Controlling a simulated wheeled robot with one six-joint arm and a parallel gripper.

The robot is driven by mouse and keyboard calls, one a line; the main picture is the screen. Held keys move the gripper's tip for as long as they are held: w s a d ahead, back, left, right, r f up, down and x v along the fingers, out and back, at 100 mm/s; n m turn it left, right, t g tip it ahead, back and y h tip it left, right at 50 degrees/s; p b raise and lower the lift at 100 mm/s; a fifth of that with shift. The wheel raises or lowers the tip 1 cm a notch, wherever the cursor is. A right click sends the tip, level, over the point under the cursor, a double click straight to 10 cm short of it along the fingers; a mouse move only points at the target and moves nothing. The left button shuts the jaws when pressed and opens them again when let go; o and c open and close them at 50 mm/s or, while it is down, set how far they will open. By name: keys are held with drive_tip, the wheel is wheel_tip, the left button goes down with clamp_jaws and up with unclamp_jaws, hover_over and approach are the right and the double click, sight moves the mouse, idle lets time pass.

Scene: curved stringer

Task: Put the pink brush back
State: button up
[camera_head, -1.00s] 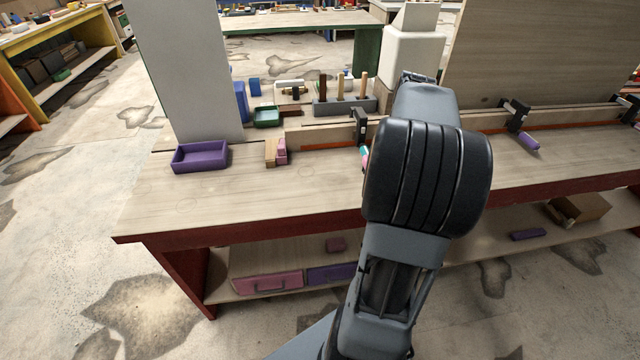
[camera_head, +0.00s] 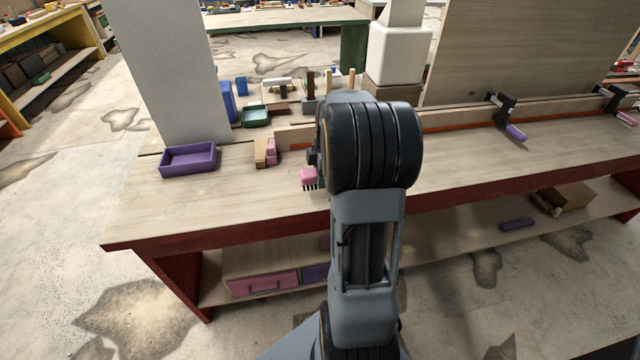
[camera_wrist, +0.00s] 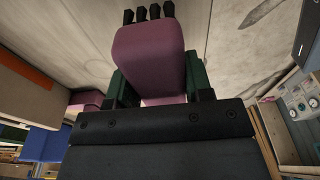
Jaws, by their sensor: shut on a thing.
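The pink brush (camera_head: 309,176) shows at the left of my arm in the head view, with dark bristles pointing down, above the workbench top. In the wrist view the brush (camera_wrist: 150,55) fills the upper middle, its dark bristle tufts at the top edge. My gripper (camera_wrist: 155,88) is shut on it, with a green finger on each side. In the head view my arm hides most of the gripper. The purple tray (camera_head: 188,160) stands at the left end of the bench and looks empty.
A wooden block with pink pieces (camera_head: 266,151) stands right of the tray. A green tray (camera_head: 256,115) and a blue block (camera_head: 228,102) are behind. Clamps with purple handles (camera_head: 515,131) line the strip at right. The front left bench top is clear.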

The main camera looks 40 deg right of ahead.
drive_tip(key=f, duration=0.3)
drive_tip(key=shift+w+a+f, duration=0.1)
drive_tip(key=shift+w+a, duration=0.2)
drive_tip(key=shift+f, duration=0.4)
drive_tip(key=shift+f, duration=0.1)
drive_tip(key=o, duration=0.9)
